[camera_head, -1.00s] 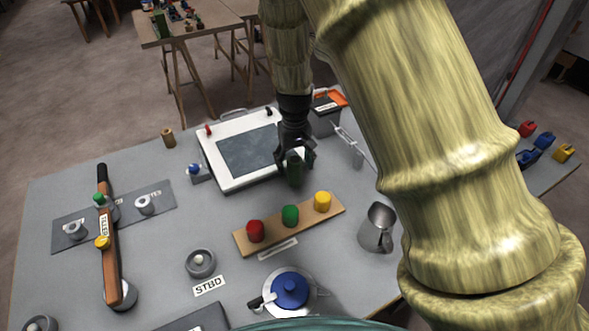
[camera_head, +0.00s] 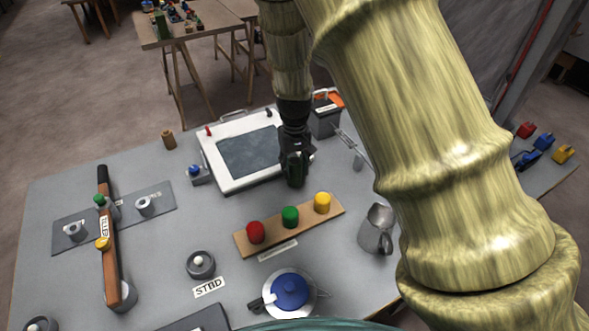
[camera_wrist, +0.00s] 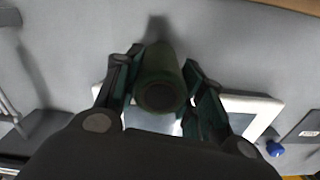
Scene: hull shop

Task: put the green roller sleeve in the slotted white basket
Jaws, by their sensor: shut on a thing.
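The green roller sleeve (camera_head: 295,176) is a dark green upright cylinder on the grey table, right of a white-framed piece. My gripper (camera_head: 294,160) points down over it and is shut on it. In the wrist view the sleeve (camera_wrist: 160,80) shows end-on between the two fingers of my gripper (camera_wrist: 162,92). The fingers hide part of its sides. I cannot make out a slotted white basket in either view.
The white-framed piece with a dark panel (camera_head: 210,152) stands close left. A wooden board (camera_head: 245,242) with red, green and yellow pegs lies in front. A metal jug (camera_head: 375,233) stands front right, a dark box (camera_head: 325,121) behind.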

